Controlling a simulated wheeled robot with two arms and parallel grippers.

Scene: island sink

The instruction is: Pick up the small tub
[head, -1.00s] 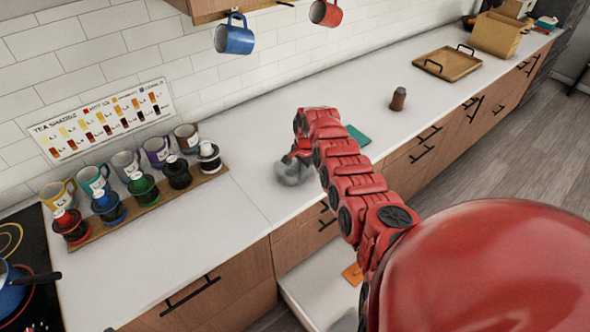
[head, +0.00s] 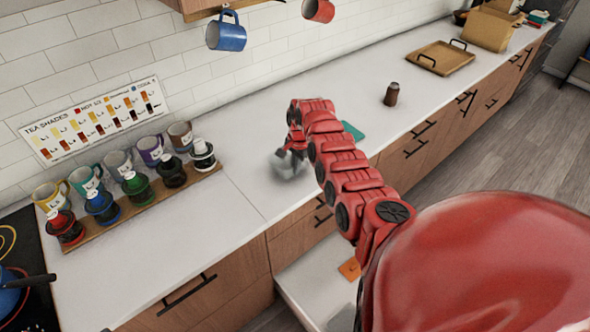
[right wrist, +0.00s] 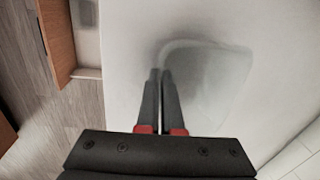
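My right gripper (head: 290,156) points down over the counter, left of the teal flat thing. In the right wrist view its two dark fingers (right wrist: 160,78) are close together, with only a thin gap at the tips. A blurred grey rounded shape (right wrist: 213,75) with a pale curved edge lies on the white surface just beyond the tips. It may be the small tub or a shadow; I cannot tell which. I cannot tell whether its edge is between the fingers. My left gripper is not in view.
A brown jar (head: 391,94) and a wooden tray (head: 441,57) stand farther right. A teal flat thing (head: 353,131) is partly behind my right arm. Mugs and dark jars with coloured tops line a wooden board (head: 140,215) at left. The counter between is clear.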

